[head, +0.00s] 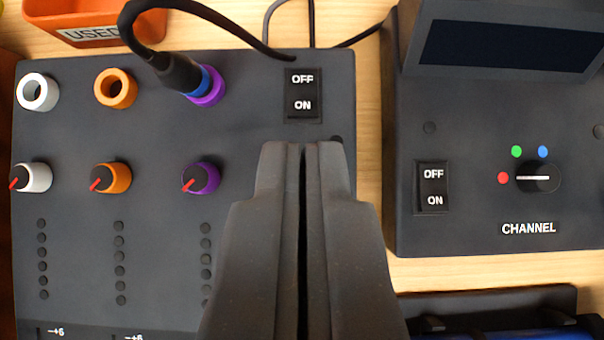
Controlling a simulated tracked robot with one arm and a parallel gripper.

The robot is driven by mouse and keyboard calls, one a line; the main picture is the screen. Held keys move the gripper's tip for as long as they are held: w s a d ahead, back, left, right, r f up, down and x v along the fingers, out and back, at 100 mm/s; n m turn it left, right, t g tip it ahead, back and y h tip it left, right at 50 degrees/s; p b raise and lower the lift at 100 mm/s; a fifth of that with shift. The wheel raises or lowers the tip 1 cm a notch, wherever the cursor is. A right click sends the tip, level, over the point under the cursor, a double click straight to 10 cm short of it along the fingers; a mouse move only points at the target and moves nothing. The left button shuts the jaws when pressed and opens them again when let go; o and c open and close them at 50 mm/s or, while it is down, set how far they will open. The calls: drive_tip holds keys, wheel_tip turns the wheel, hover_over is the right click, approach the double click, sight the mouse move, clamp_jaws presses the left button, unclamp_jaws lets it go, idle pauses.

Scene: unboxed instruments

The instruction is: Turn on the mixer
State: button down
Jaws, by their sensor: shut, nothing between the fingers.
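The mixer (150,140) is a dark grey panel that fills the left and middle of the head view. Its black power switch (302,94) is at its upper right, with OFF above and ON below. My gripper (302,145) is shut and empty, its tips just below the switch in the picture. I cannot tell whether the tips touch the panel. The gripper covers the lower right part of the mixer. White, orange and purple knobs (202,178) with red pointers sit in a row below matching coloured sockets.
A black cable plug (180,72) stands in the purple socket. A second device (470,230) on the right has its own OFF/ON switch (433,187), a CHANNEL dial (538,177) and a dark screen. An orange bin (95,30) labelled USED is at the top left.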

hover_over(302, 95)
drive_tip(key=s, duration=0.2)
wheel_tip(302, 95, down, 6)
drive_tip(key=shift+f, duration=0.25)
drive_tip(key=shift+s+a+f, duration=0.1)
drive_tip(key=shift+s+f, duration=0.05)
drive_tip(key=shift+f, duration=0.45)
drive_tip(key=shift+s+f, duration=0.1)
drive_tip(key=shift+f, duration=0.45)
drive_tip(key=shift+f+b, duration=0.3)
drive_tip(key=shift+f, duration=0.4)
drive_tip(key=shift+s, duration=0.1)
drive_tip(key=shift+d+f, duration=0.15)
drive_tip(key=shift+d, duration=0.1)
drive_tip(key=shift+a, duration=0.25)
drive_tip(key=shift+r, duration=0.2)
